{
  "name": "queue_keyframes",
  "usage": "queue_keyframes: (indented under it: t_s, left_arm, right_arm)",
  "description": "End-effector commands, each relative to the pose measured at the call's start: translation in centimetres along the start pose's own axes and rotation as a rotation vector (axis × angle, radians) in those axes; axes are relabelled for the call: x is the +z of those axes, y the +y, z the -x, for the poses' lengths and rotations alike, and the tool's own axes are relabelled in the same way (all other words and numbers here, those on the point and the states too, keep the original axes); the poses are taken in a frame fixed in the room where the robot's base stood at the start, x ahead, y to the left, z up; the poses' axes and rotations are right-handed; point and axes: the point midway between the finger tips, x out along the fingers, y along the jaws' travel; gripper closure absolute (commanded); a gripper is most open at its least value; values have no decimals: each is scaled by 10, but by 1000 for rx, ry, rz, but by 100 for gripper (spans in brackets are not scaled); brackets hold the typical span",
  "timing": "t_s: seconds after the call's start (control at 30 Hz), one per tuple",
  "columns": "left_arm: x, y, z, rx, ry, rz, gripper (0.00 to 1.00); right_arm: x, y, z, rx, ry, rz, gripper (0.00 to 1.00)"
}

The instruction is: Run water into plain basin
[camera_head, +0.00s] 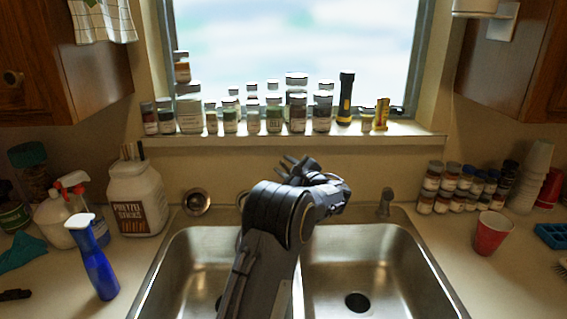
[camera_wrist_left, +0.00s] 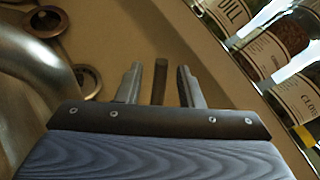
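My left gripper (camera_head: 298,168) is above the back of the sink, in front of the window wall. Its fingers also show in the left wrist view (camera_wrist_left: 159,82); they stand apart. A dark upright bar (camera_wrist_left: 160,82) shows between them, and I cannot tell what it is. A steel double sink has a left basin (camera_head: 187,270) and a right basin (camera_head: 390,260) with a dark drain. No running water is visible. The faucet is hidden behind my arm in the head view; a blurred curved metal piece (camera_wrist_left: 28,65) at the wrist view's left may be its spout.
A round metal fitting (camera_head: 197,202) and a short metal fixture (camera_head: 385,202) sit on the sink's back deck. Jars and a flashlight (camera_head: 345,98) line the window sill. A blue spray bottle (camera_head: 95,262) stands left, a red cup (camera_head: 491,233) right.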

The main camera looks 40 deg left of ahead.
Motion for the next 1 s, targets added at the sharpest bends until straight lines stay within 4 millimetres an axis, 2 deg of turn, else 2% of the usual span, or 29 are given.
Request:
queue_keyframes:
  t_s: [0.1,0.37,0.63,1.0]
  left_arm:
    - [0,0,-8,0,1,0,66]
    - [-1,0,-9,0,2,0,66]
    - [0,0,-9,0,2,1,99]
    - [1,-3,-10,3,5,-18,100]
  right_arm:
    - [-1,-1,2,0,0,0,43]
    - [-1,-1,2,0,0,0,43]
    - [-1,-1,2,0,0,0,43]
    - [-4,-3,7,0,0,0,43]
